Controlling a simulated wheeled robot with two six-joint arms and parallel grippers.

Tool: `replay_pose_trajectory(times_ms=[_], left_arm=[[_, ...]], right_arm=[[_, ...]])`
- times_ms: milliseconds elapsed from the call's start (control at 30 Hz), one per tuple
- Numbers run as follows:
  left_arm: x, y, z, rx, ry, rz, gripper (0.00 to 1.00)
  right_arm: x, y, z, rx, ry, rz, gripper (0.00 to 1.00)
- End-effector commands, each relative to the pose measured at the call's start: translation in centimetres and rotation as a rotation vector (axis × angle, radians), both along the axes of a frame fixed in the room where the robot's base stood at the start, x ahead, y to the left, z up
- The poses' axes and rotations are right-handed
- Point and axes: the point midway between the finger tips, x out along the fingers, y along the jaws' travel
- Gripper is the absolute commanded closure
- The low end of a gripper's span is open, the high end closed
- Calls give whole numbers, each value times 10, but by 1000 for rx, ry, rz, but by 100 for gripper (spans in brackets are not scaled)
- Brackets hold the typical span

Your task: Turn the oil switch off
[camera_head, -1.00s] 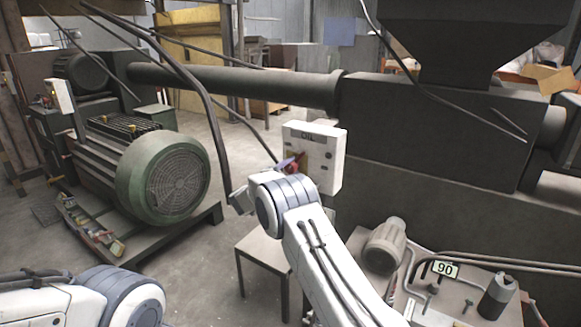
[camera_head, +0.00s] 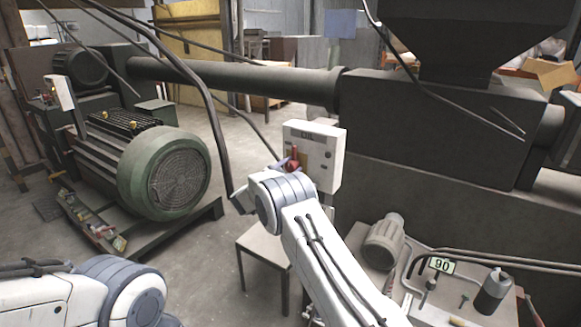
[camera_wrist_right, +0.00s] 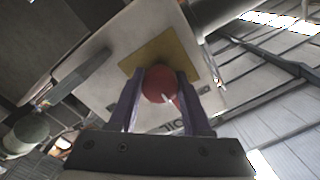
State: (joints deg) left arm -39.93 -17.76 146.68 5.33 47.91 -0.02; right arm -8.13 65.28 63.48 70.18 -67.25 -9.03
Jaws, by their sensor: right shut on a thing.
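The oil switch is a white box (camera_head: 325,146) marked OIL, hanging at the picture's middle. Its red handle (camera_head: 294,155) points upward on the box's front. My right gripper (camera_head: 284,165) is at the handle, mostly hidden behind my own wrist. In the right wrist view, the purple fingers (camera_wrist_right: 160,90) are shut on the round red handle (camera_wrist_right: 158,84), in front of a yellow plate (camera_wrist_right: 158,52) on the box (camera_wrist_right: 115,65). My left arm shows at the lower left, and its gripper is out of view.
A green motor (camera_head: 165,178) stands at left. A dark machine (camera_head: 430,130) with a hopper fills the right. A small stool (camera_head: 262,246) stands below the box. A bench (camera_head: 395,268) with bottles and a sign numbered 90 is at lower right. Cables hang near the box.

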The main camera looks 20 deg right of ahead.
Motion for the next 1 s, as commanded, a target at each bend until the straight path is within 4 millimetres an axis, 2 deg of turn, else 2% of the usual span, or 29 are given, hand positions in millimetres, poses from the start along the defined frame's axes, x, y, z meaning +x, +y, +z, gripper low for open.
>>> replay_pose_trajectory(times_ms=[400,433,500,833,1000], left_arm=[[0,0,0,0,0,0,50],[0,0,0,0,0,0,50],[0,0,0,0,0,0,50],[0,0,0,0,0,0,50],[0,0,-4,0,0,0,50]], right_arm=[[0,2,-4,-4,15,4,100],[0,2,-4,-4,15,4,44],[0,2,-4,-4,14,3,21],[-1,2,-2,-3,9,1,21],[-12,17,-2,-4,9,3,21]])
